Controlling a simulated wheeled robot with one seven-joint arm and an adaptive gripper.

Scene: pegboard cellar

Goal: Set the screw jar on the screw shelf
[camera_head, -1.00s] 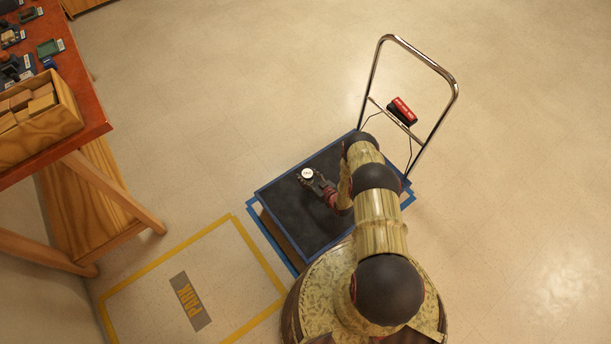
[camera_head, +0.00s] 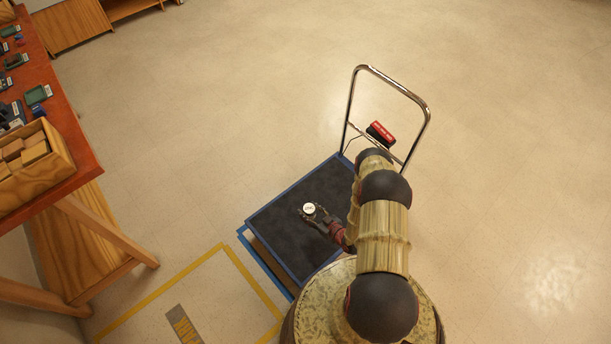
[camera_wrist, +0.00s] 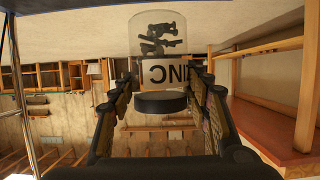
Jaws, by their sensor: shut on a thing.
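My gripper's fingers (camera_wrist: 163,92) are shut on the jar, one on each side. I cannot tell which piece of furniture is the screw shelf.
The blue-edged trolley (camera_head: 272,222) has a chrome handle (camera_head: 424,122) with a red and black thing on it. At left stands a red-topped bench (camera_head: 75,150) with a wooden crate (camera_head: 58,172) and small parts. A wooden cabinet (camera_head: 70,28) is at the back. Open floor lies right.

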